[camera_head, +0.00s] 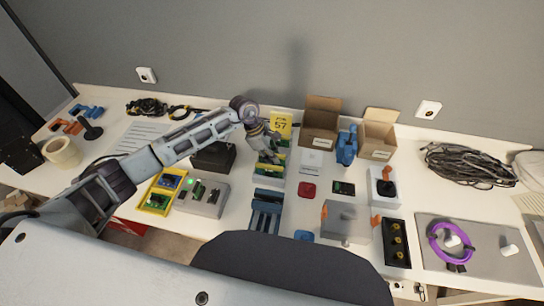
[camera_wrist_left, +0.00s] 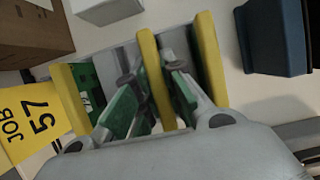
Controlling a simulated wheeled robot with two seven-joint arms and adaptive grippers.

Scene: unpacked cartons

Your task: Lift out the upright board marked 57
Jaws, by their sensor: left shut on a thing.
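My left gripper (camera_head: 266,150) reaches down over the board rack (camera_head: 262,182), a light holder with yellow rails and green boards. In the left wrist view my left gripper (camera_wrist_left: 152,76) has its fingers on either side of a yellow rail (camera_wrist_left: 154,78), with green board (camera_wrist_left: 121,112) showing between them. It is shut on a green board, largely hidden by the fingers; I cannot read a number on it. A yellow card (camera_head: 281,124) reading JOB 57 stands behind the rack; it also shows at the left of the left wrist view (camera_wrist_left: 30,122). My right gripper is not in view.
Two open cartons (camera_head: 320,122) stand at the back right, with a blue tool (camera_head: 347,146) between them. A black box (camera_head: 214,158) and a grey device (camera_head: 202,196) are left of the rack. A blue rack (camera_head: 265,212) stands in front. Black cables (camera_head: 467,165) lie far right.

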